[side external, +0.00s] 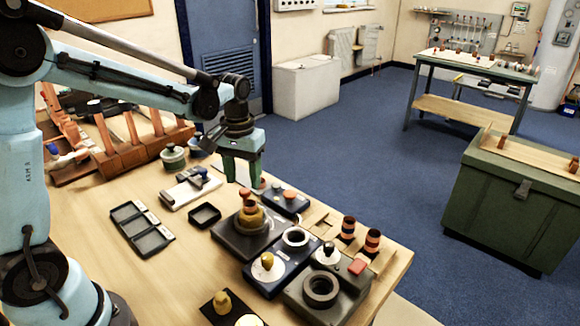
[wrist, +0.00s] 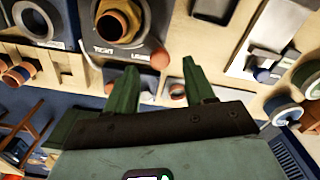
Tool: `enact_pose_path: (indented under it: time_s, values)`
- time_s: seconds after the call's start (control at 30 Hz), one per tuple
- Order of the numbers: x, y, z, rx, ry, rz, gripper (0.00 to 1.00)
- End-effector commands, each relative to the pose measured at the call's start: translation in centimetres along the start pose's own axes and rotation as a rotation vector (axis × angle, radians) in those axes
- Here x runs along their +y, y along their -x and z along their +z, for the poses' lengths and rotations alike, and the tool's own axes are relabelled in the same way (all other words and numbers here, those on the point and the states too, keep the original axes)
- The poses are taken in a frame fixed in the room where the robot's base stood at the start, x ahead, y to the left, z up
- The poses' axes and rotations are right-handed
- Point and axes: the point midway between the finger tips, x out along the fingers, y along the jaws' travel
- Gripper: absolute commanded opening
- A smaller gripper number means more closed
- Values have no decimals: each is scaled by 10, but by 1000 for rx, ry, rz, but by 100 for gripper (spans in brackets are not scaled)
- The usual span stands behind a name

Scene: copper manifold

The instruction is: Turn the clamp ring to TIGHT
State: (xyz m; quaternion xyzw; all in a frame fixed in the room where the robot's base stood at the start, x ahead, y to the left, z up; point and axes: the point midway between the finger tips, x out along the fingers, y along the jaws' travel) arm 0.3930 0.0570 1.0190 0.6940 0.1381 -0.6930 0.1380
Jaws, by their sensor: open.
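The clamp ring (side external: 251,217) is a brass-coloured ring around an upright copper piece (side external: 247,200) on a dark square base (side external: 226,238). In the wrist view the ring (wrist: 122,38) shows near the top edge, with the copper piece inside it. Two small pale labels (wrist: 103,50) sit on the base beside the ring; one seems to read TIGHT, and the other is hard to read. My gripper (side external: 243,178) is open and empty, fingers pointing down, above the table and apart from the ring.
A box with round buttons (side external: 286,201) stands close beside the base. Fixtures with a grey ring (side external: 320,289) and striped copper pieces (side external: 372,242) are at the right. A black tray (side external: 140,228) and a small black dish (side external: 204,215) lie left. Wooden racks (side external: 135,150) stand behind.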

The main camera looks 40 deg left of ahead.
Motion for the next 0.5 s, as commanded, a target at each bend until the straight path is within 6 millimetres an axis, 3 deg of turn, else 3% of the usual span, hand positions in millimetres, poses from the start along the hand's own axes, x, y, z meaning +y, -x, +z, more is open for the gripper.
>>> enact_pose_path:
  time_s: [0.2,0.5]
  values:
    - [0,-23,0,1,0,0,54]
    - [0,-30,0,1,0,0,54]
